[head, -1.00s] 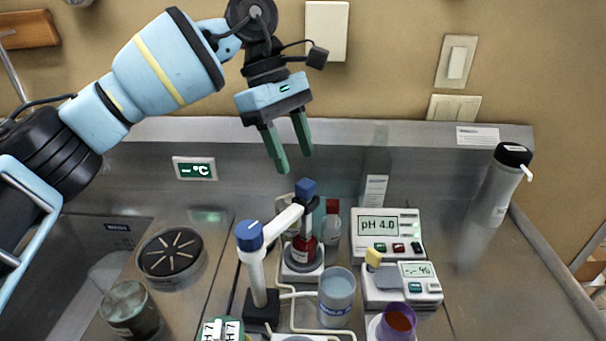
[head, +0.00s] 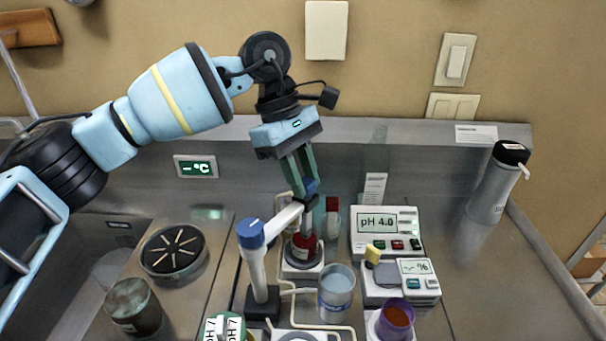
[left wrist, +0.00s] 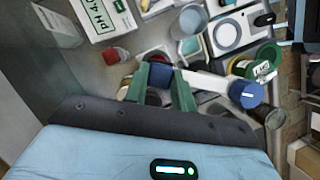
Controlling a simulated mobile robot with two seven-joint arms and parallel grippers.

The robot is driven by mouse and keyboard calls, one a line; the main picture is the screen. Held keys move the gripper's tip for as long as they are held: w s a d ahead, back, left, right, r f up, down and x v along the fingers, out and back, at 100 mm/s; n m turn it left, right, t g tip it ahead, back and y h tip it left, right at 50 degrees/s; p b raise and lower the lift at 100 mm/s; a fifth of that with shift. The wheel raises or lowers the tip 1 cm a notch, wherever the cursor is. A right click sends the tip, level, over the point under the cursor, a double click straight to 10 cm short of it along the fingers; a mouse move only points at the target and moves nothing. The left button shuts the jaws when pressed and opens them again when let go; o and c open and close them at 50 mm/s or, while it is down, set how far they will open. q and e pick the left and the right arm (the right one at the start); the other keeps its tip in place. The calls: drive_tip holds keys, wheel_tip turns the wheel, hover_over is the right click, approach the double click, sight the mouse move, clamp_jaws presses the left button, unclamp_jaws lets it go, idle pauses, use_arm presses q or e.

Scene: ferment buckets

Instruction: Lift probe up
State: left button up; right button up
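The probe (head: 308,234) stands upright, its blue cap (head: 310,187) at the outer end of a white stand arm (head: 283,219). Its lower end goes into a small jar with red contents (head: 304,243). My left gripper (head: 306,187) comes down from above, with its green fingers on either side of the blue cap. In the left wrist view the cap (left wrist: 160,76) sits between the two fingers, which appear to press against it. The stand's blue knob (head: 250,234) is left of the probe. My right gripper is not in view.
A red-capped bottle (head: 332,219) stands close to the right of the probe. The pH meter (head: 386,231) and a smaller meter (head: 401,281) are further right, with a clear beaker (head: 336,291) in front. A back ledge and wall (head: 400,155) lie behind.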

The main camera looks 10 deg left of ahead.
use_arm(q)
clamp_jaws()
wheel_tip(320, 180, up, 6)
drive_tip(key=shift+r+p, duration=0.15)
drive_tip(key=shift+p, duration=0.65)
drive_tip(key=o, duration=0.6)
unclamp_jaws()
drive_tip(key=shift+c, duration=0.2)
drive_tip(key=shift+o, duration=1)
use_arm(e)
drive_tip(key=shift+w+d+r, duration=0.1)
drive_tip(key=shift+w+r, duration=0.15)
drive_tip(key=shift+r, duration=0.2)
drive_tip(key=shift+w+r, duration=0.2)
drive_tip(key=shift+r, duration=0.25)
use_arm(q)
drive_tip(key=b+v, duration=0.1)
drive_tip(key=v, duration=0.6)
drive_tip(key=shift+a+r, duration=0.15)
drive_tip(key=shift+r, duration=0.15)
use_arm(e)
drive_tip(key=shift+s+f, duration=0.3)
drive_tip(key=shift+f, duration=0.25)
